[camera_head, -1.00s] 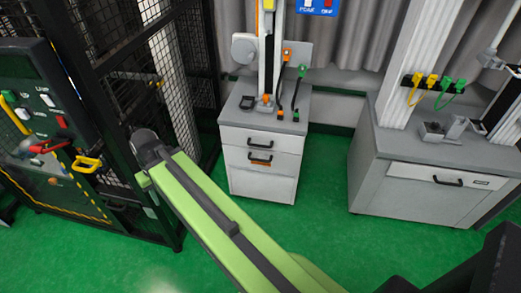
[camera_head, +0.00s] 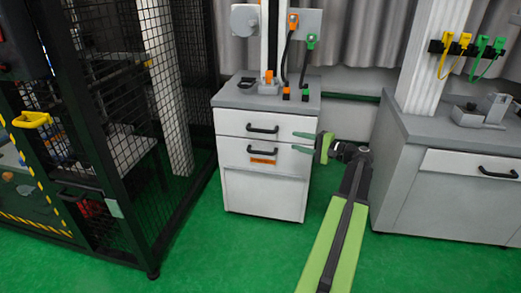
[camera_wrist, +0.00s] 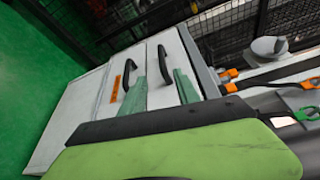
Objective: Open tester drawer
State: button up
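A white cabinet (camera_head: 262,195) with a grey top stands in the middle of the head view. Its upper drawer (camera_head: 235,122) and lower drawer (camera_head: 235,152) both look shut, each with a black bar handle. The lower drawer has an orange label (camera_head: 262,162), too small to read. The wrist view shows the lower handle (camera_wrist: 128,73) and the upper handle (camera_wrist: 166,66) tilted. My gripper (camera_head: 302,142) is open and empty, its green fingers pointing left at the cabinet's right side. In the wrist view, the fingers (camera_wrist: 162,88) appear over the drawer fronts; no handle is between them.
A black mesh cage (camera_head: 110,100) with a yellow handle (camera_head: 32,119) stands at the left. A second grey cabinet (camera_head: 430,200) with a drawer stands at the right. Orange and green plugs and cables are above the middle cabinet. Green floor is clear in front.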

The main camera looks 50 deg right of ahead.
aim_at(266, 132)
jog(key=w+a, duration=0.1)
jog(key=w, duration=1)
jog(key=w+a+f+b, duration=0.1)
jog(key=w, duration=0.5)
jog(key=shift+a+f, duration=0.1)
jog(key=shift+a, duration=0.2)
jog(key=shift+s, duration=0.1)
grip_shut()
dwell(0.4)
